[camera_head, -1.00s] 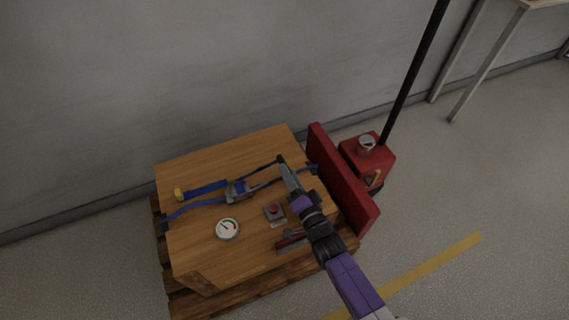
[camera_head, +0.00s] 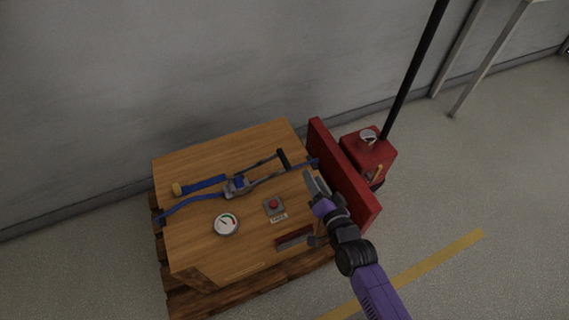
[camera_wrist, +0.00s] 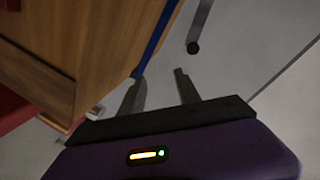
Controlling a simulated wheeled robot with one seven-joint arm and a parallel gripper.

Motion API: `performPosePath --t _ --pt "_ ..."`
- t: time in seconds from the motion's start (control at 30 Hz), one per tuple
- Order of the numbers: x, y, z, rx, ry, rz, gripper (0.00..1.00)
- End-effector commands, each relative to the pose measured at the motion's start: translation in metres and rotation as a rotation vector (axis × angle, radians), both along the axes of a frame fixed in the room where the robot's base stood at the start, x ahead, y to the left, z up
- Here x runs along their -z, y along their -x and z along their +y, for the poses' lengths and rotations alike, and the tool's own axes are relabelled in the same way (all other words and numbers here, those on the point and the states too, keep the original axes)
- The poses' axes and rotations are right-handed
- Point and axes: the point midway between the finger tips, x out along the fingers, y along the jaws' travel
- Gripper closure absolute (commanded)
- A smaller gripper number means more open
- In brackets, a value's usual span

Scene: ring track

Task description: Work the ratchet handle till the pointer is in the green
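The ratchet (camera_head: 237,187) sits on a blue strap across the wooden crate. Its handle (camera_head: 263,164) reaches up and right and ends in a black grip (camera_head: 284,159). In the wrist view a dark-ended grey bar, apparently the handle (camera_wrist: 196,35), lies beyond my fingertips. The round gauge (camera_head: 227,224) is on the crate's near left part. Its pointer appears to lean up-left, outside the small green patch, but is too small to read surely. My gripper (camera_head: 316,184) is over the crate's right edge, right of and nearer than the grip. Its fingers are apart and empty in the wrist view (camera_wrist: 160,85).
A red button on a grey box (camera_head: 274,206) is right of the gauge. A red upright panel (camera_head: 345,178) stands at the crate's right side, close to my gripper. A red pallet-truck body (camera_head: 367,158) with a cup on top stands beyond it. Open floor lies right.

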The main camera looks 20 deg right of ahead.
Motion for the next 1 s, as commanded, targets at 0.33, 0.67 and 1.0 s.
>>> performPosePath --t 0.33,0.67,1.0 --pt "-0.013 -0.01 0.011 -0.245 0.066 0.118 0.6" --pt "-0.036 -0.033 0.033 -0.389 0.039 0.08 0.6" --pt "-0.022 -0.078 0.046 -0.387 0.038 0.08 0.6"
